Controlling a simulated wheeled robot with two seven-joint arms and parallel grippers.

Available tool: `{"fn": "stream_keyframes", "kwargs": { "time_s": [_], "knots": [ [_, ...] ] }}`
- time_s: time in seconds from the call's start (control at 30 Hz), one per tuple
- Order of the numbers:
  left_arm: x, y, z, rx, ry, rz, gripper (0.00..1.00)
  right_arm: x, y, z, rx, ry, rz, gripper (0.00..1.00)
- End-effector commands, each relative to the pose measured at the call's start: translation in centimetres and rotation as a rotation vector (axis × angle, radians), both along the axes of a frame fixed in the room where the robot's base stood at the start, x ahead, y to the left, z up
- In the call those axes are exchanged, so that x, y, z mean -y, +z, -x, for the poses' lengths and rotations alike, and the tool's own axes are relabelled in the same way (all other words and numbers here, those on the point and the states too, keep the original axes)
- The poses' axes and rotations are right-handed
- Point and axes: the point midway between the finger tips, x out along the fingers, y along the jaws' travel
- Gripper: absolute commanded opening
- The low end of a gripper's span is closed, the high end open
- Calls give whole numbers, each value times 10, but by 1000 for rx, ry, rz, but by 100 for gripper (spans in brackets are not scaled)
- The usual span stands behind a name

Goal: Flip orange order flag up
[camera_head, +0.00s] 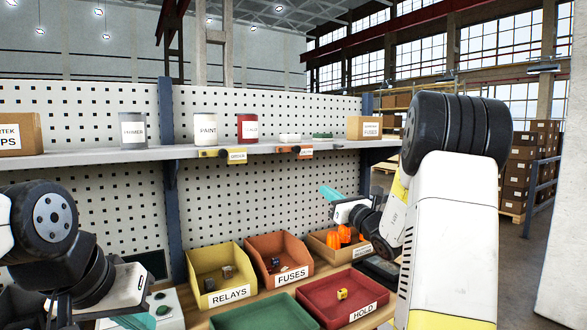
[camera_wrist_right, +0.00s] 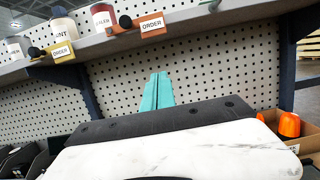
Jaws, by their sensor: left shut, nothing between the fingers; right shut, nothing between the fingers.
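The orange order flag (camera_head: 304,151) is on the front edge of the shelf, its labelled plate to the right of a dark round knob. It does not stand up above the shelf. In the right wrist view the flag (camera_wrist_right: 152,25) is at the top, above the fingers. My right gripper (camera_head: 328,192) is shut and empty, below and to the right of the flag, apart from it. Its teal fingers (camera_wrist_right: 158,92) point up toward the pegboard. My left gripper (camera_head: 138,321) is low at the left, shut and empty, partly cut off by the frame edge.
A yellow order flag (camera_head: 237,156) is on the same edge, left of the orange one. The shelf (camera_head: 110,156) holds cans and boxes. Below are bins: relays (camera_head: 223,270), fuses (camera_head: 280,250) and a red hold tray (camera_head: 345,290). Orange items sit in a box at right.

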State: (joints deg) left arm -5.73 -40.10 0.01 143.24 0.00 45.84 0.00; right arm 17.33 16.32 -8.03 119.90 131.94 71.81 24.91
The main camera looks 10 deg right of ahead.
Motion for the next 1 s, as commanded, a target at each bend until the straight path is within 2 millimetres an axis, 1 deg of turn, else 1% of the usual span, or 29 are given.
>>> {"fn": "stream_keyframes", "kwargs": {
  "time_s": [0.23,0.37,0.47,0.83,0.9,1.0],
  "knots": [
    [0,0,0,0,0,0,0,-1,1,0,1,1,2,0],
    [0,0,0,0,0,0,0,-4,3,-8,2,3,3,0],
    [0,0,0,0,0,0,0,-10,7,-22,2,6,3,0],
    [0,0,0,0,0,0,0,-36,25,-93,1,5,4,0],
    [0,0,0,0,0,0,0,-35,40,-91,5,3,4,0],
    [0,0,0,0,0,0,0,-35,53,-91,4,3,4,0]
  ]
}}
